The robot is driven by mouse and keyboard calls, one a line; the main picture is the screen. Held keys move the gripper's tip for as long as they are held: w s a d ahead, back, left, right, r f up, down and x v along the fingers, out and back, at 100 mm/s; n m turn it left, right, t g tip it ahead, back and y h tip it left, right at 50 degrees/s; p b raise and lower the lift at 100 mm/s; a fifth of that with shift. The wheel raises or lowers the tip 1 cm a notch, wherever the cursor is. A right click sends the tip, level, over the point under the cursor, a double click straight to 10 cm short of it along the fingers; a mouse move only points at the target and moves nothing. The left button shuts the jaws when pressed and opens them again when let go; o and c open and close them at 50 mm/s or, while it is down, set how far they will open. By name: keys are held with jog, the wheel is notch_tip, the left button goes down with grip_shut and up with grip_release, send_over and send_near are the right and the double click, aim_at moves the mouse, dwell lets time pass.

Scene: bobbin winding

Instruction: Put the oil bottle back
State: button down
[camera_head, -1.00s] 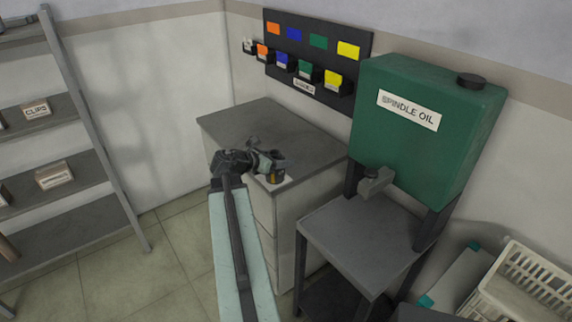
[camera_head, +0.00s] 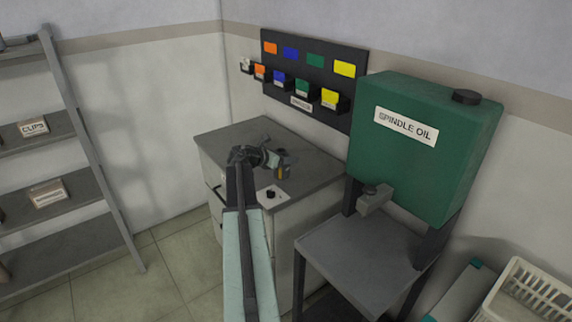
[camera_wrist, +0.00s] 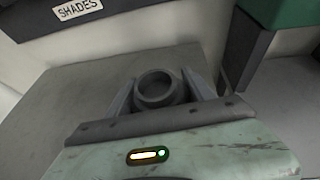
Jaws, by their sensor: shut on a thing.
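In the wrist view the bottle's round open neck (camera_wrist: 155,87) shows between my two fingers (camera_wrist: 158,94). The bottle looks about upright. It is beyond a white card (camera_head: 260,199) at the cabinet's front right, not over it in the picture. I cannot tell whether its base touches the top.
A small black thing or mark (camera_head: 270,194) is on the card. A green spindle oil tank (camera_head: 420,150) with a tap (camera_head: 374,198) stands over a grey stand (camera_head: 350,245) at right. A rack of coloured bins (camera_head: 300,85) hangs behind. Most of the cabinet top is clear.

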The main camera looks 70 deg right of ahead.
jog(key=shift+w+d+f, duration=0.1)
jog(key=shift+d, duration=0.45)
notch_tip(320, 180, down, 4)
jog(key=b, duration=0.4)
jog(key=shift+a, duration=0.15)
jog(key=shift+r, duration=0.35)
jog(key=shift+f, duration=0.1)
jog(key=shift+c, duration=1.9)
grip_release()
jog(key=shift+p, duration=0.3)
jog(key=p+v, duration=0.4)
jog(key=v, duration=0.8)
